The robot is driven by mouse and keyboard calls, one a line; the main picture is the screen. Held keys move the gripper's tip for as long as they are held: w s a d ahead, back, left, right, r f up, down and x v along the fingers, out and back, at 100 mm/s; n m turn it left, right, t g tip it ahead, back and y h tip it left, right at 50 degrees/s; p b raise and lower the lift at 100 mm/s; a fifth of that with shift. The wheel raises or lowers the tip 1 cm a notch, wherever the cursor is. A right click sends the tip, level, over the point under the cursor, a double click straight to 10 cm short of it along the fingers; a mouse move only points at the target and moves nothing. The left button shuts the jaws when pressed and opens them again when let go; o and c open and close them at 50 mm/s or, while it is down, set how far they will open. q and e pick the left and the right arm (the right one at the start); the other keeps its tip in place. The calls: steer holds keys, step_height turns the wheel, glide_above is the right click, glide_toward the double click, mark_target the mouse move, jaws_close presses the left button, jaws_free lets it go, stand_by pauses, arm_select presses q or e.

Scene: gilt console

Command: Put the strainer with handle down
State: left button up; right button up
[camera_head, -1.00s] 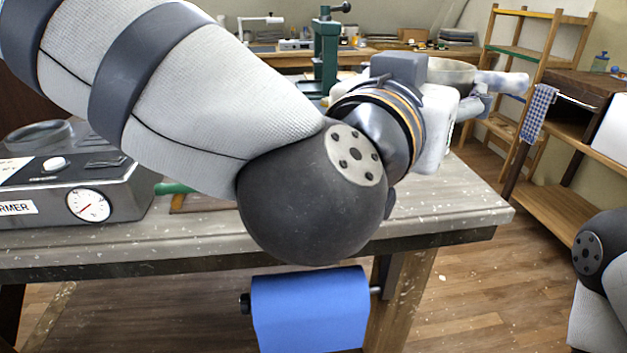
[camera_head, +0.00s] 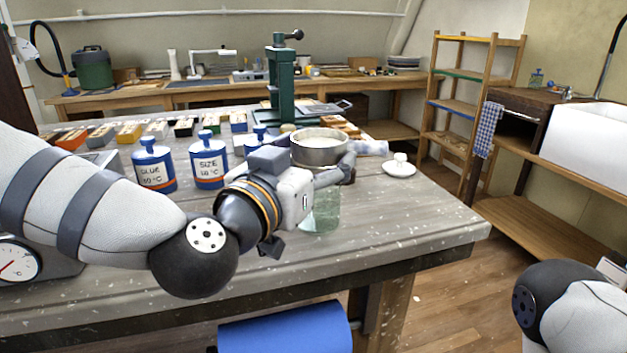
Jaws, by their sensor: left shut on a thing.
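The strainer (camera_head: 319,150) is a round, shallow metal bowl near the middle of the head view. A pale, blurred handle (camera_head: 371,148) points right from it. My left gripper (camera_head: 346,168) is at the strainer's right side, shut on the strainer near the handle. The strainer is roughly level and appears held above the grey worktable (camera_head: 420,215). The exact grip is partly hidden by my wrist. My right arm shows at the lower right, but its gripper is out of view.
A greenish glass jar (camera_head: 325,212) stands below my left gripper. Blue-lidded pots (camera_head: 209,160) stand left, a green press (camera_head: 282,85) behind. A small white dish with a knob (camera_head: 399,168) lies right. The table's front right is clear.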

arm_select(q)
step_height(320, 180, down, 4)
steer(key=shift+r+b, duration=0.2)
steer(key=shift+b, duration=0.1)
steer(key=shift+r, duration=0.25)
steer(key=shift+f, duration=0.65)
steer(key=o, duration=1.1)
steer(key=shift+o, duration=0.8)
steer(key=shift+f, duration=0.15)
arm_select(e)
steer(key=shift+s+f, duration=0.5)
steer(key=shift+s, duration=0.05)
